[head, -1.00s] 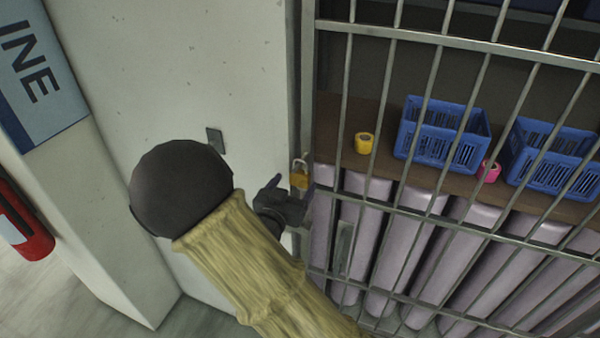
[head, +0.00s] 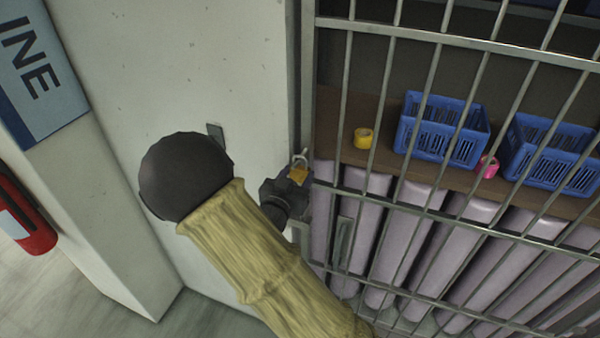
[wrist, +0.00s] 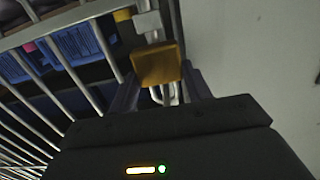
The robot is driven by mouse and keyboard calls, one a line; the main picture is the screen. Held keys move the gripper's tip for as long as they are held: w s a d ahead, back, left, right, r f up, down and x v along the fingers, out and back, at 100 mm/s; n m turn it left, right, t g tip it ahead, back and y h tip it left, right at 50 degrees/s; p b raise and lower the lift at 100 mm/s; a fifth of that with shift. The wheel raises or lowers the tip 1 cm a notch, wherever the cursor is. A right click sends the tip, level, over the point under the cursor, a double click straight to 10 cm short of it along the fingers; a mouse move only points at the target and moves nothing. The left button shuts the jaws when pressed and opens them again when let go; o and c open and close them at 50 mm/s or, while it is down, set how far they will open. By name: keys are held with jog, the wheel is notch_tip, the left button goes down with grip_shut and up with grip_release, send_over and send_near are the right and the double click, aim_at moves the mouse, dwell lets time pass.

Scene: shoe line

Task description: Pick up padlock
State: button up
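The padlock has a brass-yellow body (head: 299,175) and a pale metal shackle. It hangs at the edge of the barred gate, beside the wall, in the head view. In the wrist view its body (wrist: 158,64) sits between my fingertips. My gripper (head: 287,185) is dark and is at the padlock, overlapping its lower part in the head view. In the wrist view the two fingers (wrist: 160,85) flank the padlock closely. I cannot tell whether they press on it or leave a small gap.
The barred gate (head: 388,190) covers the right side. Behind it, a brown shelf (head: 385,160) holds blue crates (head: 440,135), a yellow roll (head: 364,138) and a pink roll (head: 489,167). A white wall (head: 225,70) stands left of the gate. A red extinguisher (head: 35,230) is at far left.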

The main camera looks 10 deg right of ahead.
jog(key=shift+r, duration=0.2)
jog(key=shift+c, duration=0.2)
jog(key=shift+r+b, duration=0.55)
jog(key=f+b+v, duration=0.1)
jog(key=b+v, duration=0.3)
jog(key=v, duration=1.4)
